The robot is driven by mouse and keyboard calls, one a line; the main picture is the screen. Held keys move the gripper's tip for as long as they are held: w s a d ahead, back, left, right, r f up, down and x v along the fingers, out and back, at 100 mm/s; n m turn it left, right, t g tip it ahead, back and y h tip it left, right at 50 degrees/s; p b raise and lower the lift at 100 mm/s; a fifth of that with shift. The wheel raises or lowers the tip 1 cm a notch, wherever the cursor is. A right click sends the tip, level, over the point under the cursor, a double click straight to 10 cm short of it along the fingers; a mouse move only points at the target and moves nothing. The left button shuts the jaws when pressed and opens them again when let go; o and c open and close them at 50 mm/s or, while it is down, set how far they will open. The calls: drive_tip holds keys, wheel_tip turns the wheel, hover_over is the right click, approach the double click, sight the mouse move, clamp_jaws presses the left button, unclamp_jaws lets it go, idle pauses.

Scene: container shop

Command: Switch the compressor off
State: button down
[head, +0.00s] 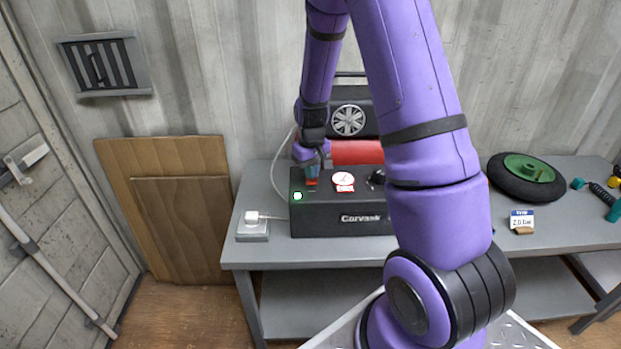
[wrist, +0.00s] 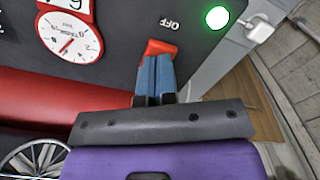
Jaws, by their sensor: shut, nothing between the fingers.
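The black compressor (head: 340,222) stands on the grey bench, with a red tank (head: 356,152) behind its front box. Its red switch (head: 311,182) is on the box's top, and it shows in the wrist view (wrist: 160,46) beside the word OFF. A green lamp (head: 297,196) near the switch is lit, bright in the wrist view too (wrist: 217,17). My gripper (head: 312,170) is shut and empty, its blue fingertips (wrist: 156,72) right at the switch. I cannot tell whether they touch it. The fingers partly hide the switch.
A round gauge (head: 344,180) sits right of the switch. A black wheel (head: 527,178) and a small sign (head: 522,220) lie to the right. Wooden boards (head: 170,210) lean on the wall.

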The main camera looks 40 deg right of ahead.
drive_tip(key=shift+f, duration=0.75)
idle(0.4)
drive_tip(key=shift+r, duration=3.5)
